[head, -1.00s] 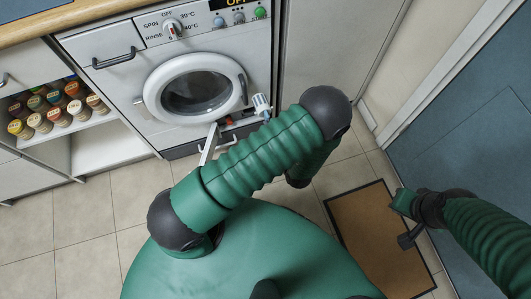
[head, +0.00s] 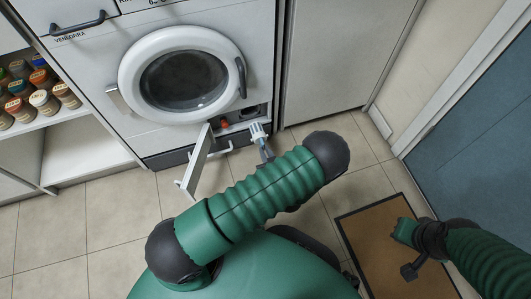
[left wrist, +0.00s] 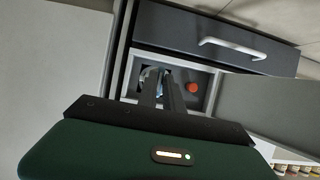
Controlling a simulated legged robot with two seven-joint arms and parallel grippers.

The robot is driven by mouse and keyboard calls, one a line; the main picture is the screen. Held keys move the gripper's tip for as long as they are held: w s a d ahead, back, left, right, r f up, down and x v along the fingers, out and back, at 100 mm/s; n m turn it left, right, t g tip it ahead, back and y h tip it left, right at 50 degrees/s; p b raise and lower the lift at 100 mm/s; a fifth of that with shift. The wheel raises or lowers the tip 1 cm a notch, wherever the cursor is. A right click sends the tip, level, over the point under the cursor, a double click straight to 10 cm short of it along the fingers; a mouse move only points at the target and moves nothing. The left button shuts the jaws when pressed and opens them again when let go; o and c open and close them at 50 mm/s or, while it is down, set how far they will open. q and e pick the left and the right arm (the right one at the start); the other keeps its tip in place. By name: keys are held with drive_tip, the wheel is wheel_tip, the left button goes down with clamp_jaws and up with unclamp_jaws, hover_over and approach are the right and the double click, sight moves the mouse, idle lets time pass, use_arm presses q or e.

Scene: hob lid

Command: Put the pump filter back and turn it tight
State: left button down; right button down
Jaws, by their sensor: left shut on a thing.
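The pump filter (head: 257,131), a pale cylinder with blue marks, is held in front of the right part of the washing machine's low pump compartment (head: 226,131). My left gripper (head: 265,151) is shut on it. In the left wrist view the two fingers of my left gripper (left wrist: 166,93) point at the compartment. The filter (left wrist: 150,73) is mostly hidden there behind the fingers, and I cannot tell whether it touches the opening. My right gripper (head: 403,231) is over the doormat, far from the machine; its fingers are not clear.
The compartment flap (head: 197,160) stands open to the left of the filter. A red-orange knob (left wrist: 193,87) is inside the compartment. The round door (head: 184,82) is closed above. A cabinet (head: 330,60) stands to the right. A doormat (head: 375,272) lies on the floor.

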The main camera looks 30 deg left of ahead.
use_arm(q)
drive_tip(key=shift+w+a, duration=1.9)
drive_tip(key=shift+a, duration=0.3)
drive_tip(key=shift+r+p, duration=0.15)
drive_tip(key=shift+p, duration=0.25)
drive_tip(key=w+a+b, duration=0.1)
drive_tip(key=w+a, duration=0.4)
drive_tip(key=a, duration=0.1)
drive_tip(key=shift+w+a+b, duration=0.3)
drive_tip(key=shift+w+b, duration=0.05)
idle(2.8)
drive_tip(key=c, duration=1.4)
unclamp_jaws()
